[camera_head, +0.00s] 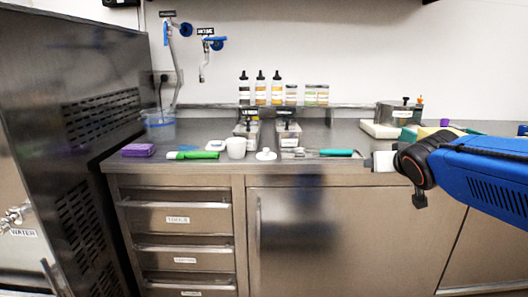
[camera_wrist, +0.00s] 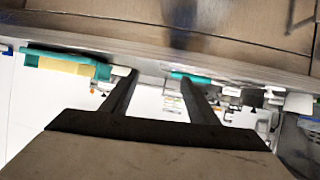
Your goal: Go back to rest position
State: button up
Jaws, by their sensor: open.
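My blue arm comes in from the right in the head view, with its dark wrist joint in front of the counter's front edge. In the wrist view my gripper (camera_wrist: 156,77) is open, its two dark fingers apart with nothing between them. That view appears upside down, with the counter edge running across above the fingers. A teal-handled tool (camera_head: 337,153) lies on the counter to the left of the wrist in the head view. Its handle (camera_wrist: 192,78) also shows near one fingertip in the wrist view; I cannot tell the distance.
The steel counter (camera_head: 345,135) holds a white cup (camera_head: 236,148), a green-handled tool (camera_head: 194,155), a purple sponge (camera_head: 138,150) and two lidded containers. Bottles and jars (camera_head: 277,88) stand on the back shelf. A tall steel cabinet (camera_head: 75,130) stands left. Drawers (camera_head: 180,220) are below.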

jog(key=s+a+f+g, duration=0.1)
jog(key=s+f+g, duration=0.1)
jog(key=s+f, duration=0.4)
jog(key=s+a+f+g+y, duration=0.1)
jog(key=s+f+g, duration=0.2)
jog(key=s+f, duration=0.4)
jog(key=s+a+f+n+g, duration=0.1)
jog(key=s+f, duration=0.6)
jog(key=s, duration=0.8)
jog(key=shift+a+g+y, duration=0.4)
jog(key=shift+a+g, duration=0.2)
jog(key=shift+g, duration=0.4)
